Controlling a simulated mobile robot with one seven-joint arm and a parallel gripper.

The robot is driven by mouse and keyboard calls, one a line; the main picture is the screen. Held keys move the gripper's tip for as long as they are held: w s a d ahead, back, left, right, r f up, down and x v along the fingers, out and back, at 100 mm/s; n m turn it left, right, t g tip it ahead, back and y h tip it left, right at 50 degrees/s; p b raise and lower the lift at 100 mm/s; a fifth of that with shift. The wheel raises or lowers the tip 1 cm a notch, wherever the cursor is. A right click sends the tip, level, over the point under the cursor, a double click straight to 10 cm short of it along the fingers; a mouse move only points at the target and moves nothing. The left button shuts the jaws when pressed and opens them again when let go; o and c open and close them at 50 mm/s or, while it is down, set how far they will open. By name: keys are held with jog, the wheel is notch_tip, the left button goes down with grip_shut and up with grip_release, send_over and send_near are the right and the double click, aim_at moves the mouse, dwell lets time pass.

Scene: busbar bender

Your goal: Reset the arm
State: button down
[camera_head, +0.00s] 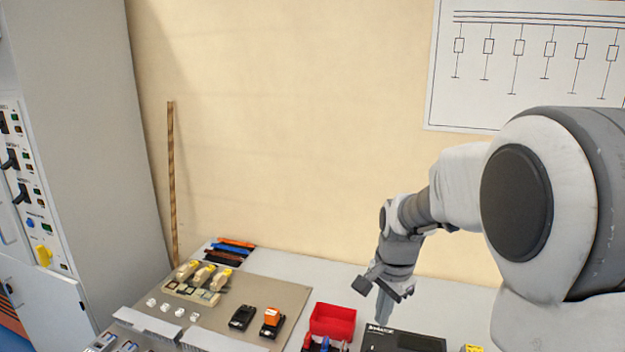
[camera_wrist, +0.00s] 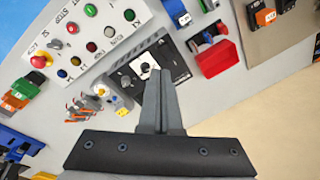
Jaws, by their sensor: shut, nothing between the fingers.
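My gripper (camera_head: 382,316) hangs at the end of my bent arm, at the right of the head view, with its fingers pointing down. In the wrist view its fingers (camera_wrist: 161,75) are together, with nothing held between them. In the head view the fingertips appear just above a black box (camera_head: 403,342) on the bench. The wrist view shows this black box (camera_wrist: 181,72) behind the fingertips, partly hidden by them. I cannot tell the exact gap between fingertips and box.
A red bin (camera_head: 333,319) stands left of the gripper; it also shows in the wrist view (camera_wrist: 217,58). A board (camera_head: 282,296) bears black and orange devices. A button panel (camera_wrist: 75,40) shows in the wrist view. A grey cabinet (camera_head: 90,120) stands left. The wall side is open.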

jog(key=s+r+n+t, duration=0.2)
jog(key=s+r+n, duration=0.3)
jog(key=s, duration=0.6)
jog(key=s+r+n+t, duration=0.2)
jog(key=s+r+n, duration=0.4)
jog(key=s, duration=0.4)
jog(key=shift+s, duration=0.35)
